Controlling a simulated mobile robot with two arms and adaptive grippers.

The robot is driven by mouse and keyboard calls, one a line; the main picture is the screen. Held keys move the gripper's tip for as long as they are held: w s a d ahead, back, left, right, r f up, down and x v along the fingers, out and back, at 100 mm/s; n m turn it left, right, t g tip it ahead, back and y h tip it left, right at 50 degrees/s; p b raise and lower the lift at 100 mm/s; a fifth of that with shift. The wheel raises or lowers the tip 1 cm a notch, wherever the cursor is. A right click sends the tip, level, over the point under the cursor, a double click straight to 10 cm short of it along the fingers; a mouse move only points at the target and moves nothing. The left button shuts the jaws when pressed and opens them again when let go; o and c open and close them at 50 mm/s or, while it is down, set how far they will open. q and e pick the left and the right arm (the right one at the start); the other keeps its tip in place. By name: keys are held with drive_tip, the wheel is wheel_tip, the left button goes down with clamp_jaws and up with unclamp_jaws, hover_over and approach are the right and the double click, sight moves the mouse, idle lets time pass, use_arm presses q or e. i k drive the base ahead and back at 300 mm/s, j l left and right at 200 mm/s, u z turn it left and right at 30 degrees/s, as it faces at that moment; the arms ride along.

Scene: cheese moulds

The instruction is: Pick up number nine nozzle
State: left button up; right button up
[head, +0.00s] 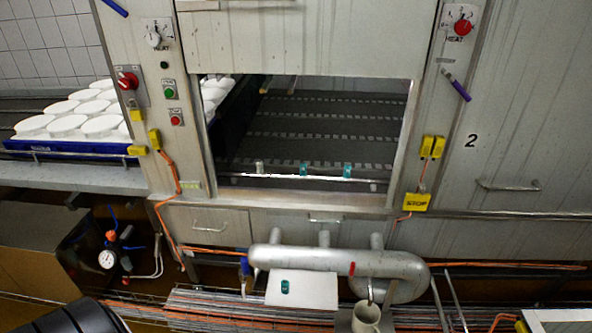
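No number nine can be read anywhere, so I cannot tell which thing is the number nine nozzle. Two small teal pieces, a middle one (304,168) and a right one (347,170), stand at the front edge of the machine opening. A small pale piece (259,167) stands to their left. Another teal piece (285,287) lies on a white sheet (318,291) below the opening. These pieces are too small to identify surely. Neither of my grippers shows in the head view.
A dark conveyor (330,130) lies inside the opening. White round moulds (66,125) stand in a blue tray (70,148) on the left. A thick grey pipe (325,258) runs below the opening. A pale cup (366,317) stands at the bottom. A pressure gauge (107,259) is lower left.

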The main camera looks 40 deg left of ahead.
sight(259, 164)
drive_tip(key=i+j+u, duration=0.1)
drive_tip(key=i+u, duration=0.2)
drive_tip(key=u, duration=0.15)
drive_tip(key=i+u, duration=0.3)
drive_tip(key=u, duration=0.8)
